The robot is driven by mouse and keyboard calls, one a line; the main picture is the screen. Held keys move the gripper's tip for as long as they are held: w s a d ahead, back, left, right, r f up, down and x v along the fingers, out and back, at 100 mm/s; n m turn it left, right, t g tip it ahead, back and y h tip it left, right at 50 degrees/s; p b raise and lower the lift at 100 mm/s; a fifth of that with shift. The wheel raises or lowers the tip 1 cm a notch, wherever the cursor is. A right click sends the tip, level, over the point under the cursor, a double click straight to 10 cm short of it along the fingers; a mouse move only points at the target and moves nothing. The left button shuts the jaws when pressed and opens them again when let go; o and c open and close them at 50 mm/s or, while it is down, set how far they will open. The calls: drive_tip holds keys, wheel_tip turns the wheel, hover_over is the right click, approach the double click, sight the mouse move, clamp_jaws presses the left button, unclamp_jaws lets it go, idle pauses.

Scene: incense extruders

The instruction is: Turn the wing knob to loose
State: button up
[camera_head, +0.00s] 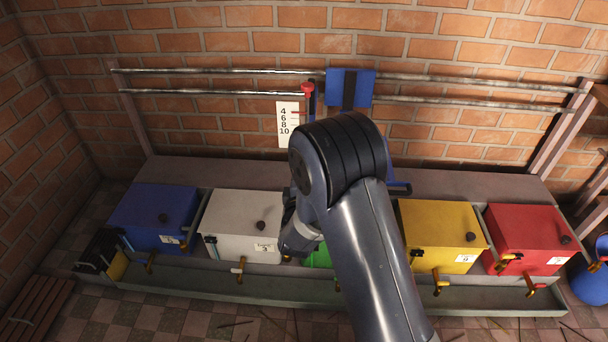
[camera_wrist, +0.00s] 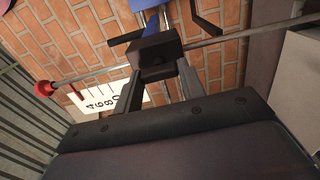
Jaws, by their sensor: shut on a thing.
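In the wrist view, a dark block (camera_wrist: 150,48), apparently a clamp, sits around a thin metal rod (camera_wrist: 98,70). The rod has a red end knob (camera_wrist: 43,87). The two fingers of my gripper (camera_wrist: 157,73) reach to the near side of this block and are shut on a small dark part there. It appears to be the wing knob, but the fingers and block make its wings and angle hard to tell. In the head view, my arm hides the gripper and the wing knob. The red end knob also shows there (camera_head: 307,88).
A white scale (camera_head: 288,122) marked 4 to 10 hangs beside the rod. A blue carriage (camera_head: 336,87) sits on the wall rails (camera_head: 450,80). Blue (camera_head: 150,205), white (camera_head: 232,210), green (camera_head: 318,258), yellow (camera_head: 430,215) and red boxes (camera_head: 520,225) stand below.

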drive_tip(key=o, duration=1)
drive_tip(key=s+p, duration=0.1)
drive_tip(key=s, duration=1)
drive_tip(key=shift+a, duration=0.2)
drive_tip(key=shift+w, duration=0.2)
drive_tip(key=w+b, duration=0.1)
drive_tip(key=w, duration=0.9)
drive_tip(key=shift+w+d, duration=0.2)
drive_tip(key=shift+w, duration=0.1)
